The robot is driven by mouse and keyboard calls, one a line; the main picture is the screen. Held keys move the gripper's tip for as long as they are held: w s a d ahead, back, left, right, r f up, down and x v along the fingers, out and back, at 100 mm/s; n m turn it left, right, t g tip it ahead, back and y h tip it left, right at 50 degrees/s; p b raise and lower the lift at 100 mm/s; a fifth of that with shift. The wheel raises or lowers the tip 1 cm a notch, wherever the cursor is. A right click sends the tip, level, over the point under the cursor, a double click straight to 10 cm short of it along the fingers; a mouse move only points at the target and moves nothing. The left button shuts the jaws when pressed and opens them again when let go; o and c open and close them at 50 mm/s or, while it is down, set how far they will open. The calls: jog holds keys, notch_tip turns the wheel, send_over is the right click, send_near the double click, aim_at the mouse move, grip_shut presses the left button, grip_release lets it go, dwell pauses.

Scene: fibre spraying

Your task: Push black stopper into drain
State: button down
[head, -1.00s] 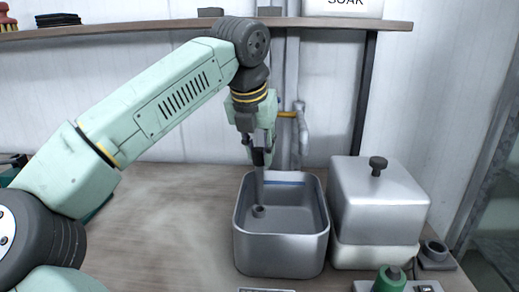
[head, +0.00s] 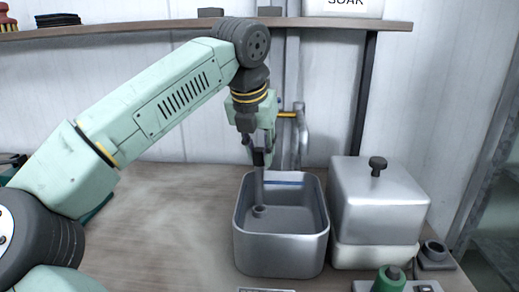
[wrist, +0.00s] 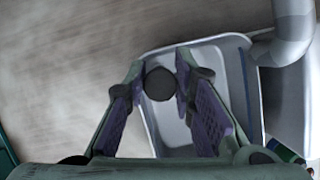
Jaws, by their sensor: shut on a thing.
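My gripper (head: 260,160) points down over the left back part of a metal basin (head: 281,256). In the wrist view its two purple-padded fingers (wrist: 162,88) are shut on a round black stopper (wrist: 160,84). In the head view the stopper is hard to tell apart from the dark fingertips. A small grey drain ring (head: 258,211) stands on the basin floor, below the gripper. A grey upright strip shows between the fingertips and the ring; I cannot tell whether it is part of the held thing. The stopper hides what lies beneath it in the wrist view.
A lidded metal box (head: 378,200) with a black knob stands close right of the basin. A pipe (head: 301,125) runs down the wall behind. A green-topped item (head: 389,280) is at the front. The wooden bench (head: 170,215) left of the basin is clear.

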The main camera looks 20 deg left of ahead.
jog(key=shift+f+b, duration=1.15)
jog(key=shift+f, duration=0.35)
jog(key=c, duration=1.3)
grip_release()
jog(key=shift+r, duration=0.1)
jog(key=shift+s+r, duration=0.1)
jog(key=shift+r, duration=0.1)
jog(key=s, duration=2)
jog(key=shift+s+d+r, duration=0.2)
jog(key=shift+d+r, duration=0.05)
jog(key=shift+r, duration=0.05)
